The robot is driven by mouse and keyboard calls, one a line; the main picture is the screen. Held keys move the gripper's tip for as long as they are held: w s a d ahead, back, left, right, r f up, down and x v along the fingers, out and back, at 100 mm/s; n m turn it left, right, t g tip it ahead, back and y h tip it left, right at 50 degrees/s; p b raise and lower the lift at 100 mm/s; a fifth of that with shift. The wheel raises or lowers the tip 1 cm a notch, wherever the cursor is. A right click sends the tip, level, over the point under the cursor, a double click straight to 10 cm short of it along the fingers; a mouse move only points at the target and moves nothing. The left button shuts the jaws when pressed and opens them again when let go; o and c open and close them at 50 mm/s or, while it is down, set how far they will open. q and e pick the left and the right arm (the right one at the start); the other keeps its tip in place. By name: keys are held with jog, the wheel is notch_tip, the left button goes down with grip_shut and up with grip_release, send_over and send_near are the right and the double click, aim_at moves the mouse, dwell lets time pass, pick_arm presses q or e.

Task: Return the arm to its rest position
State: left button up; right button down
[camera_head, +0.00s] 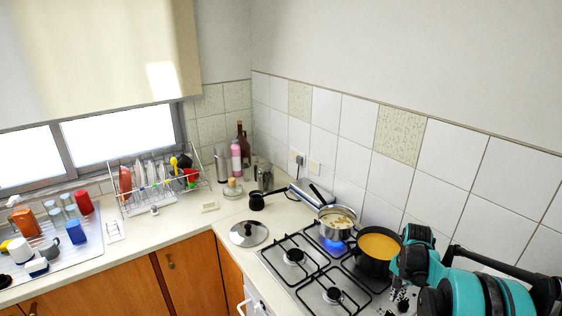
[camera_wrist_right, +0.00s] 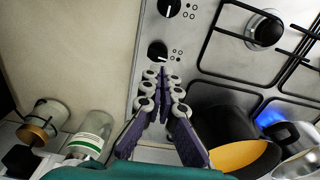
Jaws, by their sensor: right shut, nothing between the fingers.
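My right arm (camera_head: 470,285), teal and black, reaches in from the lower right in the head view. Its gripper (camera_head: 398,299) points down over the right front part of the stove, beside the black pot of orange soup (camera_head: 379,246). In the right wrist view the purple-and-grey fingers (camera_wrist_right: 164,78) are together at the tips with nothing between them. The tips appear close to a black stove knob (camera_wrist_right: 157,50); I cannot tell whether they touch it. My left gripper is not in view.
The gas stove (camera_head: 277,257) has a steel pot (camera_head: 336,221) over a blue flame. A lid (camera_head: 248,233) and a small dark pot (camera_head: 257,201) lie on the counter left of it. In the wrist view, jars (camera_wrist_right: 90,138) stand at lower left.

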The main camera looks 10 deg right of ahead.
jog(key=s+a+r+n+t+b, duration=0.1)
jog(key=s+a+r+n+b, duration=0.2)
jog(key=a, duration=0.4)
jog(key=s+a+r+n+t+b, duration=0.2)
jog(key=a, duration=0.5)
jog(key=s+a+f+n+t+b, duration=0.4)
jog(key=s+a+n+b, duration=0.2)
jog(key=s+a, duration=0.6)
jog(key=shift+s+f+n+b, duration=0.3)
jog(key=shift+f+n, duration=0.1)
jog(key=shift+n, duration=0.2)
